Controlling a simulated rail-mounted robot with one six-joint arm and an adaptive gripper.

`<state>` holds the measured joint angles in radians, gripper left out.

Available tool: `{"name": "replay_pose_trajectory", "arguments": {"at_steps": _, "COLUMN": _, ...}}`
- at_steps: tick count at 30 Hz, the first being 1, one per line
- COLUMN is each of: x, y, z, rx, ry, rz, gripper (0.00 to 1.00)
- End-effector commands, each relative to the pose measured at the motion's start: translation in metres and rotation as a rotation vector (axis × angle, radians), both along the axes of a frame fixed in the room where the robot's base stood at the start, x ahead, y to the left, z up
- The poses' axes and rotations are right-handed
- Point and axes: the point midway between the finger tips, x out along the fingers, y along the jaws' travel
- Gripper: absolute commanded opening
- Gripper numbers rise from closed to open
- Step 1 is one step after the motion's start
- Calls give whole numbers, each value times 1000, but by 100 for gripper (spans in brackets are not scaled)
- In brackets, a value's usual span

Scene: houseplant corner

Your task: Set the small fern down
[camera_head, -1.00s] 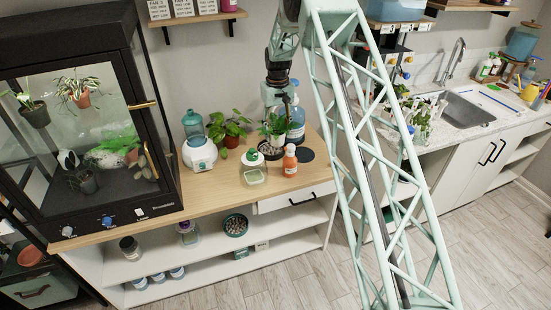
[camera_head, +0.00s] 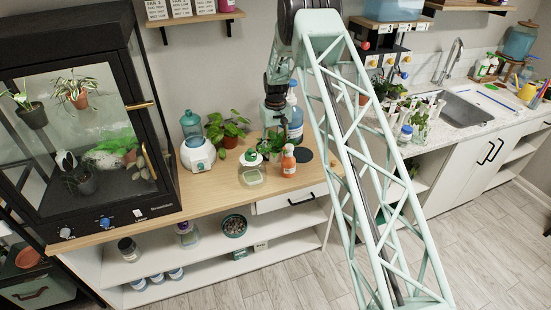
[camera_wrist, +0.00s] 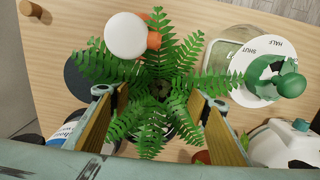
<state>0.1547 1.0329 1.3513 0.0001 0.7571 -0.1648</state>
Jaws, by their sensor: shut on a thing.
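The small fern (camera_wrist: 160,85) spreads green fronds between my jaws in the wrist view. In the head view the fern (camera_head: 271,142) is low over the wooden counter, behind the orange bottle (camera_head: 288,161). My gripper (camera_head: 275,128) is above it, pointing down. In the wrist view my gripper (camera_wrist: 155,102) is shut on the fern, one finger on each side. The fronds and the bottle hide most of the pot and its base, so I cannot tell whether it touches what is below.
The white-capped bottle (camera_wrist: 126,36) is close against the fronds. A dark round mat (camera_head: 303,155) lies right of the bottle. A blue-labelled bottle (camera_head: 295,120) stands behind.

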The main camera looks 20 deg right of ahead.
Motion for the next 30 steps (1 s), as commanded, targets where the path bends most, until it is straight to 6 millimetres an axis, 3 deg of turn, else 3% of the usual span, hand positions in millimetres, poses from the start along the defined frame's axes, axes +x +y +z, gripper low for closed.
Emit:
{"name": "replay_pose_trajectory", "arguments": {"at_steps": 5, "x": 0, "y": 0, "z": -4, "rx": 0, "ry": 0, "rz": 0, "gripper": 29}}
{"name": "replay_pose_trajectory", "arguments": {"at_steps": 18, "x": 0, "y": 0, "z": -43, "rx": 0, "ry": -1, "rz": 0, "gripper": 29}}
{"name": "replay_pose_trajectory", "arguments": {"at_steps": 30, "x": 0, "y": 0, "z": -45, "rx": 0, "ry": 0, "rz": 0, "gripper": 29}}
